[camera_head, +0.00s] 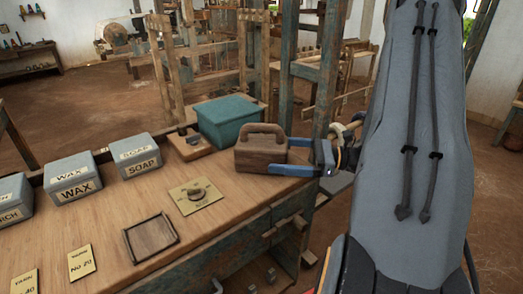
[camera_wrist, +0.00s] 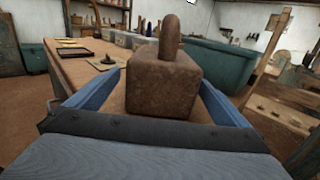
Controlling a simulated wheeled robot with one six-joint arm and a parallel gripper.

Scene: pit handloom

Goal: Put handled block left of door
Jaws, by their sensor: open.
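The handled block (camera_head: 260,153) is a brown wooden block with a loop handle on top. It stands upright on the wooden bench top near its right end, and fills the middle of the wrist view (camera_wrist: 163,88). My gripper (camera_head: 280,157) is open, low at the bench's right end. Its blue fingers lie on either side of the block in the wrist view; I cannot tell whether they touch it. In the head view the near finger runs along the block's lower front, and the far finger is mostly hidden. I cannot make out a door for certain.
A teal box (camera_head: 228,123) stands close behind the block. WAX (camera_head: 74,179) and SOAP (camera_head: 137,157) tins line the back edge. A shallow wooden tray (camera_head: 133,254) lies in front.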

